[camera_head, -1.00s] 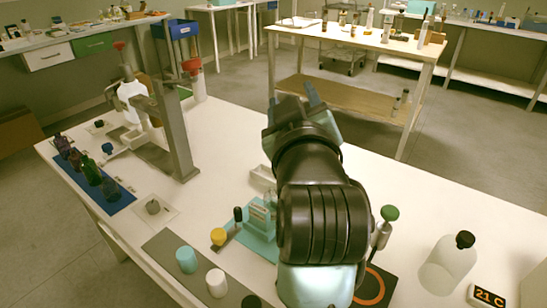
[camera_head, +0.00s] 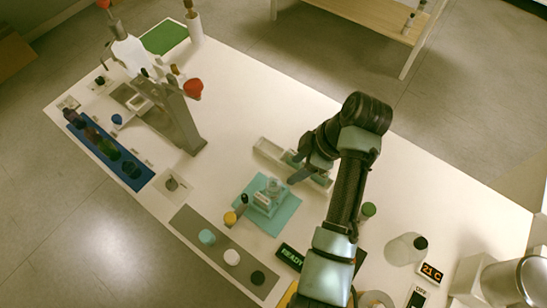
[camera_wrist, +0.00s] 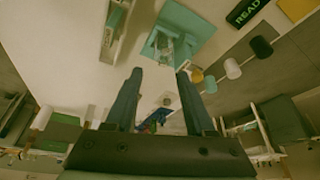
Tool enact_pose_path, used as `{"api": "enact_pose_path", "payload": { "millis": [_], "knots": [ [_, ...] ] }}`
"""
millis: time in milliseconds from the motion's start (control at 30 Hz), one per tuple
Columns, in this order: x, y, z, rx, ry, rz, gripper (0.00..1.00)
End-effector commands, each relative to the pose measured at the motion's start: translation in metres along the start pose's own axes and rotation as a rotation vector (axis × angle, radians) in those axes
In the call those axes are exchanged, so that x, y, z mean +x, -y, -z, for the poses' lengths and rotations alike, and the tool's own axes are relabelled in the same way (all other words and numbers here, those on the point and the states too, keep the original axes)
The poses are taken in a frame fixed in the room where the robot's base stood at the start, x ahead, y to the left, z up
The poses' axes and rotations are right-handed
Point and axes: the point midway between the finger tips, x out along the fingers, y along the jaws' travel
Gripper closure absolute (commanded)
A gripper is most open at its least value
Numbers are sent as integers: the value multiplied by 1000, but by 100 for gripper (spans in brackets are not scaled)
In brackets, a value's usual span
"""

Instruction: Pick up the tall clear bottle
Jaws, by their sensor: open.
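I cannot tell for sure which bottle the task means. Small dark and tinted bottles stand in a row on a blue mat (camera_head: 141,177) at the left, too small to judge well. A clear glass piece (camera_head: 271,190) sits on a teal mat (camera_head: 290,212); it also shows in the wrist view (camera_wrist: 165,45). My gripper (camera_head: 293,170) is open above the table, just beyond the teal mat. Its two fingers (camera_wrist: 160,73) have nothing between them.
A grey stand (camera_head: 183,120) with a red-topped part rises at the left. A pale tray (camera_head: 268,148) lies beside my gripper. A grey strip (camera_head: 215,258) with coloured caps lies at the front. The table between stand and tray is clear.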

Motion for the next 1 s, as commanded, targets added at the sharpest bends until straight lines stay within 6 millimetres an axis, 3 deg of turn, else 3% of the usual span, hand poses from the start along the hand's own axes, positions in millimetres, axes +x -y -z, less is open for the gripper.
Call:
{"api": "enact_pose_path", "payload": {
  "millis": [400, 667, 1000],
  "knots": [
    [66, 2, 0, -2, -2, 9, 45],
    [85, 2, 2, -2, -1, 7, 45],
    [127, 1, 5, -1, 0, 6, 45]
  ]
}}
